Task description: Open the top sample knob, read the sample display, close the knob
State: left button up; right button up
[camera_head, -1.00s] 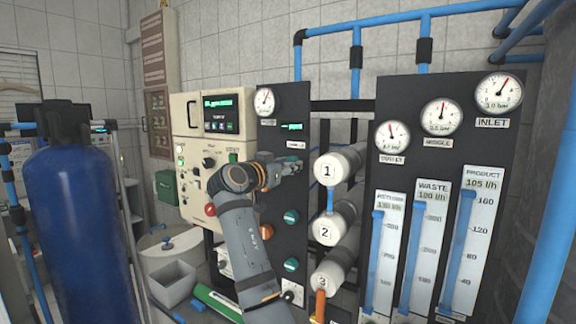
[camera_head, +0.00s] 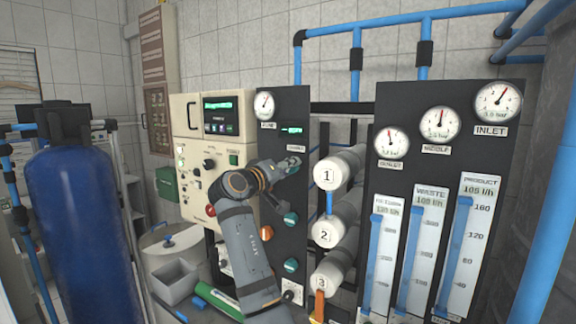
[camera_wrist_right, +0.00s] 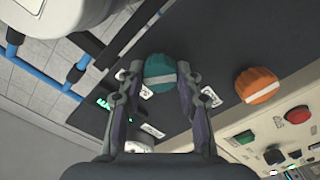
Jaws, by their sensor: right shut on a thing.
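My right gripper (camera_head: 292,163) reaches the narrow black panel (camera_head: 296,106) below its round gauge. In the right wrist view its fingers (camera_wrist_right: 158,92) are shut on a teal knob (camera_wrist_right: 160,72) with a white stripe, one finger on each side. In the head view the gripper covers this knob, the uppermost on that panel. The small green sample display (camera_head: 291,130) is lit just above the gripper, its digits too small to read. It also shows as a green glow in the wrist view (camera_wrist_right: 103,103), left of the fingers. My left gripper is not in view.
Two more teal knobs (camera_head: 290,219) (camera_head: 291,265) sit lower on the panel. An orange knob (camera_wrist_right: 257,85) is right of the gripper in the wrist view. White numbered cylinders (camera_head: 329,173) stand close to the right. A cream control box (camera_head: 213,146) is on the left.

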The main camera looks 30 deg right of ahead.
jog(key=shift+n+p, duration=1.65)
jog(key=shift+n, duration=1.55)
jog(key=o, duration=1.2)
jog(key=shift+a, duration=0.15)
jog(key=shift+c, duration=0.2)
jog(key=shift+r, duration=0.1)
